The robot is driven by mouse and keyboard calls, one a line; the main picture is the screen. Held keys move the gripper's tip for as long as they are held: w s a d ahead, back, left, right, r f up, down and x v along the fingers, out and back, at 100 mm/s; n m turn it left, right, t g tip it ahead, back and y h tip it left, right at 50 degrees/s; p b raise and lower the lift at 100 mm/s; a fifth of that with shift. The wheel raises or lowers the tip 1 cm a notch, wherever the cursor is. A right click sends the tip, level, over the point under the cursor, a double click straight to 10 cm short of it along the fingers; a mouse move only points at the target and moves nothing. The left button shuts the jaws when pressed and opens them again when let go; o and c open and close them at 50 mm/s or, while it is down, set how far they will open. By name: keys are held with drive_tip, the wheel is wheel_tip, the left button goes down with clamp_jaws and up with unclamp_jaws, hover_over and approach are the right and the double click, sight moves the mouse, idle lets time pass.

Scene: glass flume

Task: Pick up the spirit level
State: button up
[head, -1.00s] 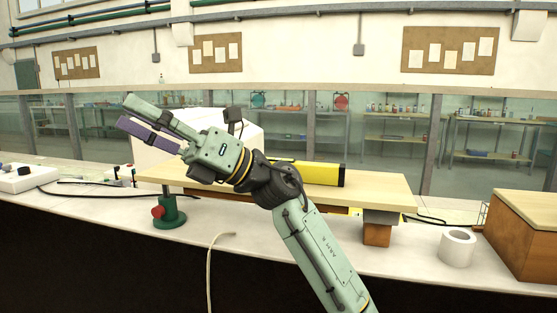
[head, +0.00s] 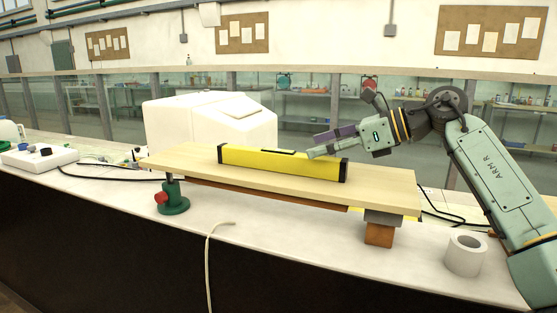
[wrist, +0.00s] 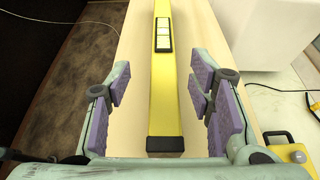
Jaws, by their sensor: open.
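The spirit level (head: 270,162) is a long yellow bar with black end caps. It lies on a pale wooden board (head: 205,174) in the head view. My gripper (head: 316,145) is at the level's right end, seen from the side with its fingers pointing left. In the wrist view the level (wrist: 163,95) runs lengthwise between the two purple-padded fingers of my gripper (wrist: 160,98), with a gap on each side. The fingers are open and hold nothing. The level's near black cap shows low in the wrist view, and its vial window shows higher up.
A green jack with a red knob (head: 171,199) stands at the board's left end, and a wooden block (head: 379,234) is beneath its right end. A white roll (head: 465,254) stands at right. A white box (head: 200,120) stands behind the board. A cable (head: 212,250) hangs over the front edge.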

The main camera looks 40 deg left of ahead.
sight(291, 154)
drive_tip(key=p+x, duration=0.1)
drive_tip(key=x, duration=0.4)
drive_tip(key=shift+w+a+r+p, duration=0.1)
drive_tip(key=shift+w+a+p, duration=0.05)
drive_tip(key=shift+p, duration=0.25)
clamp_jaws()
idle(0.4)
